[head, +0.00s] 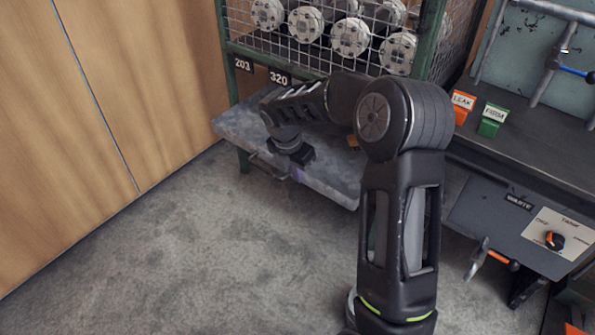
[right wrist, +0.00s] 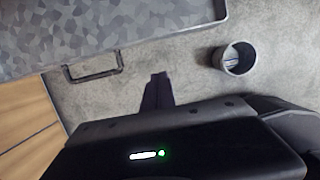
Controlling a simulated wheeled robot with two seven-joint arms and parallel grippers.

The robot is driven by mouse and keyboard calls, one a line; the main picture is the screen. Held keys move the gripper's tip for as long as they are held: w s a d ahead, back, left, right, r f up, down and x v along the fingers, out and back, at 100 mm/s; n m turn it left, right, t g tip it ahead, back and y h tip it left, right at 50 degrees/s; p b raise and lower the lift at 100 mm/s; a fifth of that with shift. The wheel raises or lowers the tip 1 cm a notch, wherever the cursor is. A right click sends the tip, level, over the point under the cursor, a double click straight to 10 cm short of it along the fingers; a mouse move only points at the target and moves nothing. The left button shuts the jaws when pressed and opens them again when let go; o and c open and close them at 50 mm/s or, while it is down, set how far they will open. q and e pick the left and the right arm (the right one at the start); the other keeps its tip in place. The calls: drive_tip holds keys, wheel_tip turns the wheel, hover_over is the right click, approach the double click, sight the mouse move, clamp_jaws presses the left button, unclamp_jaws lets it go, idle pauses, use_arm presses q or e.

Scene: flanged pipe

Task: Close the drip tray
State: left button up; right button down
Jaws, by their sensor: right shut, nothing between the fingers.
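The drip tray (head: 323,178) is a grey, mottled metal tray sticking out under the green wire cage; it also fills the upper left of the right wrist view (right wrist: 80,30). Its dark bar handle (right wrist: 93,68) is on the front side, and in the head view my right gripper partly covers this area. My right gripper (head: 298,176) is at the tray's front edge, fingers pointing down. In the right wrist view its shut, empty fingers (right wrist: 158,78) are to the right of the handle, apart from it in the picture. My left gripper is not in view.
The green cage (head: 232,75) holds several flanged pipe pieces above the tray. A wooden wall (head: 110,90) stands left. A grey bench with a waste panel (head: 500,215) is at right. A round container (right wrist: 236,58) stands on the floor. The floor before the tray is clear.

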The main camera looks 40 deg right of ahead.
use_arm(q)
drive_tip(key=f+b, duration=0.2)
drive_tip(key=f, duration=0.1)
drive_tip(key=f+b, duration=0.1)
drive_tip(key=b, duration=0.1)
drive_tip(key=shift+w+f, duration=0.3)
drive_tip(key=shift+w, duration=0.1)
use_arm(e)
drive_tip(key=w+d+f, duration=0.1)
drive_tip(key=d+f, duration=0.4)
drive_tip(key=f, duration=0.1)
drive_tip(key=shift+w+d, duration=0.15)
drive_tip(key=shift+w, duration=0.15)
